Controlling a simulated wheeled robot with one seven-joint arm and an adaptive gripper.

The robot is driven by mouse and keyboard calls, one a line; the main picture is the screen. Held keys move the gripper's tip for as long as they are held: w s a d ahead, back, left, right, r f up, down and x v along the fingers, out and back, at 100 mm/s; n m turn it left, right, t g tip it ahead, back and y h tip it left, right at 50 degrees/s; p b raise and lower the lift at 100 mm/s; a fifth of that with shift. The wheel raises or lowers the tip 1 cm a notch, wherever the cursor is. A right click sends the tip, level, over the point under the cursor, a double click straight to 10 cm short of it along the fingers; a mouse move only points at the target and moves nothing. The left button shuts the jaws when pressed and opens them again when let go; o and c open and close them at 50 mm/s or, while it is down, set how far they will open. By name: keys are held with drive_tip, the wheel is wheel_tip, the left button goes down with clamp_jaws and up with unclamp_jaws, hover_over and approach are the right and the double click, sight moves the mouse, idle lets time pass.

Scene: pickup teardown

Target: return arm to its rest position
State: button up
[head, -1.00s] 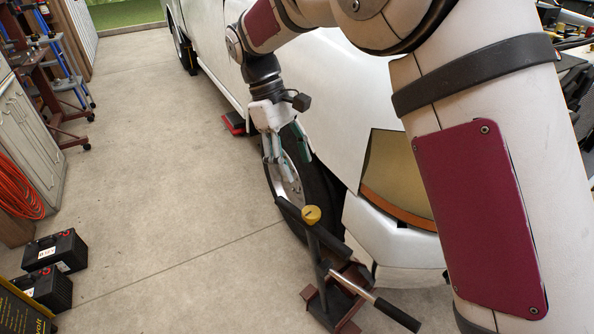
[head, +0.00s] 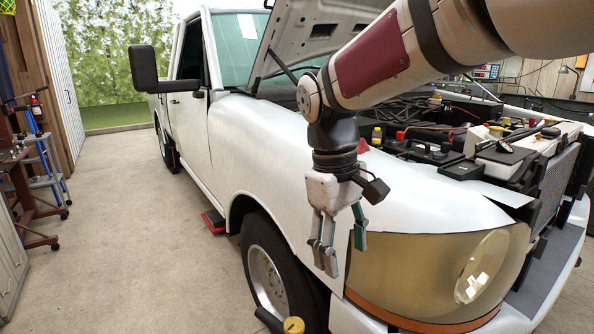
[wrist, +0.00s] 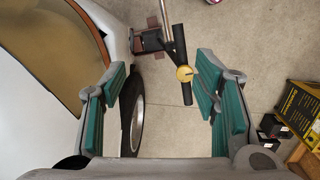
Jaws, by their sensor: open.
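My gripper (head: 335,245) hangs from my arm with its fingers pointing down, in front of the white pickup's front fender. In the wrist view my gripper (wrist: 165,105) has its teal finger pads wide apart, with nothing between them but floor and a tool further below. My arm reaches in from the upper right, across the open engine bay. The white pickup (head: 260,140) stands with its hood (head: 320,30) raised. Its front wheel (head: 268,275) is on, left of and below my gripper.
The engine bay (head: 440,140) lies open at right. Shelving and a blue ladder (head: 40,160) stand at left.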

drive_tip(key=s+d+m+t, duration=0.2)
drive_tip(key=s+d, duration=0.4)
drive_tip(key=s, duration=0.3)
drive_tip(key=s+d+m+t+y, duration=0.1)
drive_tip(key=s+d+m, duration=0.4)
drive_tip(key=s, duration=0.5)
drive_tip(key=shift+d+f+t+y, duration=0.35)
drive_tip(key=shift+d+t, duration=0.2)
drive_tip(key=shift+t, duration=0.25)
